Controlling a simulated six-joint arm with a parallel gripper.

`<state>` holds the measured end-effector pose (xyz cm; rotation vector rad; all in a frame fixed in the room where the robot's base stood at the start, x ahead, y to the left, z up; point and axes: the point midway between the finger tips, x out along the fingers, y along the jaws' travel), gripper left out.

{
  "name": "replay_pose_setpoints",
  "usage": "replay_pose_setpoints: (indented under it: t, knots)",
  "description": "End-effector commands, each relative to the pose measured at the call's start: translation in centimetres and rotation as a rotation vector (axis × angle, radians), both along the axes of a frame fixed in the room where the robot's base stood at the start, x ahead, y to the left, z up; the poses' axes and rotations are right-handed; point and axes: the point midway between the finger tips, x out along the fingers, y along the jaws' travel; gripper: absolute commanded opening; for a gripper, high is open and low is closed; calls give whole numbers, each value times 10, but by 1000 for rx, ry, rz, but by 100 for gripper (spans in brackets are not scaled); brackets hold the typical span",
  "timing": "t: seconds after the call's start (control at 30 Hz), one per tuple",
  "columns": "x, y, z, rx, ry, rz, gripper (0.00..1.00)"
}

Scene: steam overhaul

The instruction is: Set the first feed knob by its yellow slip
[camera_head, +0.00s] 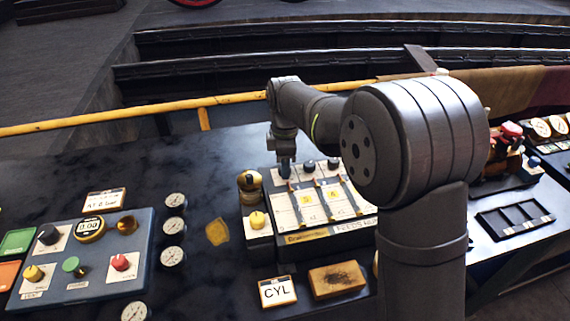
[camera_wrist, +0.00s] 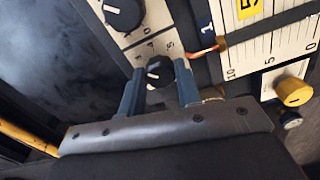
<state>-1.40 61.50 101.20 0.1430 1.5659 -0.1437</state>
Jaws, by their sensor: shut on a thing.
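The feed box (camera_head: 325,232) stands in the middle of the bench, with black knobs along its back edge and white scales in front. My gripper (camera_head: 286,168) reaches down at the box's back left corner. In the wrist view my gripper (camera_wrist: 160,76) is shut on the first feed knob (camera_wrist: 158,69), a black knob with a white pointer line over a numbered dial. A second black knob (camera_wrist: 122,12) sits beside it. A yellow slip (camera_wrist: 248,8) marked 5 lies on a scale. Yellow slips show in the head view (camera_head: 308,196). My fingers hide part of the dial.
A yellow knob (camera_head: 257,220) stands left of the feed box. A blue-grey panel (camera_head: 92,270) with coloured knobs lies at the left. A CYL card (camera_head: 277,292) and a brown block (camera_head: 337,279) lie in front. A yellow rail (camera_head: 130,117) runs behind.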

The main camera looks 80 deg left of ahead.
Motion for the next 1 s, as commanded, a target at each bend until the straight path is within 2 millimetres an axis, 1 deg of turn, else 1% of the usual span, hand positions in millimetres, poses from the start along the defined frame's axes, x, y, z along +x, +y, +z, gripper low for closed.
replay_pose_setpoints:
  t: [0.27, 1.0]
  knots:
    - [0, 0, 1, 1, 0, -142, 8]
    - [-1, 0, 1, 2, 0, -833, 8]
